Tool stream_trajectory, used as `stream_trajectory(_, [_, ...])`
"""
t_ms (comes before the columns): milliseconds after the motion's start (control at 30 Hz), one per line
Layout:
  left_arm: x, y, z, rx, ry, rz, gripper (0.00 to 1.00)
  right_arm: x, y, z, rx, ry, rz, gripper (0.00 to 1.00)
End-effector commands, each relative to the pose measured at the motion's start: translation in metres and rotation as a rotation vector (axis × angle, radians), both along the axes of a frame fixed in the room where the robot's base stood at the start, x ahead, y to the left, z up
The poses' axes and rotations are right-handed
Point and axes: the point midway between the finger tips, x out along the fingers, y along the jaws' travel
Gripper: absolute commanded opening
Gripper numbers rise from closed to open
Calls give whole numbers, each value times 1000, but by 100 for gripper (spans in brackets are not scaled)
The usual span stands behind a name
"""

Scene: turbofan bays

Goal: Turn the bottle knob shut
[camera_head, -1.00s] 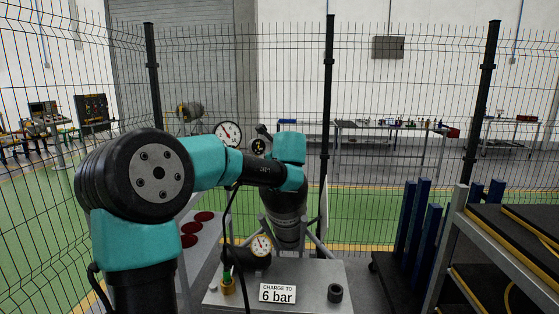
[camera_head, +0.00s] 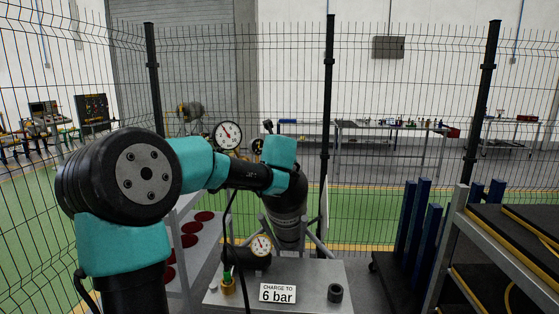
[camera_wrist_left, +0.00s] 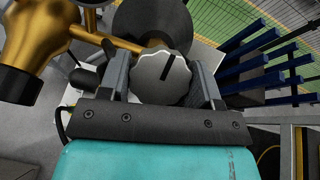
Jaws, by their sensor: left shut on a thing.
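The bottle knob (camera_wrist_left: 150,82) is a pale grey, ridged, round knob with a black mark on its face, seen in the left wrist view. My left gripper (camera_wrist_left: 162,72) is shut on it, with one finger on each side. A dark round bottle (camera_wrist_left: 152,25) shows just beyond the knob. In the head view the dark bottle (camera_head: 288,205) stands tilted in a grey frame, below my wrist. My arm hides the knob and fingers there. A brass fitting (camera_wrist_left: 45,30) lies left of the fingers. My right gripper is not in view.
A white-faced gauge (camera_head: 228,135) and a darker gauge (camera_head: 258,147) stand behind my arm. A small gauge (camera_head: 261,245) and a "CHARGE TO 6 bar" sign (camera_head: 277,293) are on the grey bench (camera_head: 322,275). A rack (camera_head: 450,250) stands right; wire fence lies behind.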

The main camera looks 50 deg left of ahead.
Motion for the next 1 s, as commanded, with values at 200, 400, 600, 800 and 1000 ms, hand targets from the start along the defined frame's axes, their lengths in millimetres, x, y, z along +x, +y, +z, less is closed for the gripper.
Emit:
stream_trajectory(200, [0, 0, 0, 1, 1, 0, 68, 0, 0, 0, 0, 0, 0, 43])
stream_trajectory(400, [0, 0, 0, 0, 0, 0, 84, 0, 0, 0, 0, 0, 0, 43])
stream_trajectory(600, [0, 0, 0, 0, 0, 1, 84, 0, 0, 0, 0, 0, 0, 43])
stream_trajectory(800, [-6, -6, 5, 0, -2, 2, 84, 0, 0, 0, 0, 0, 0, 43])
stream_trajectory(1000, [-24, -26, 16, 0, -3, 0, 84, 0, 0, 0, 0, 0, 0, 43])
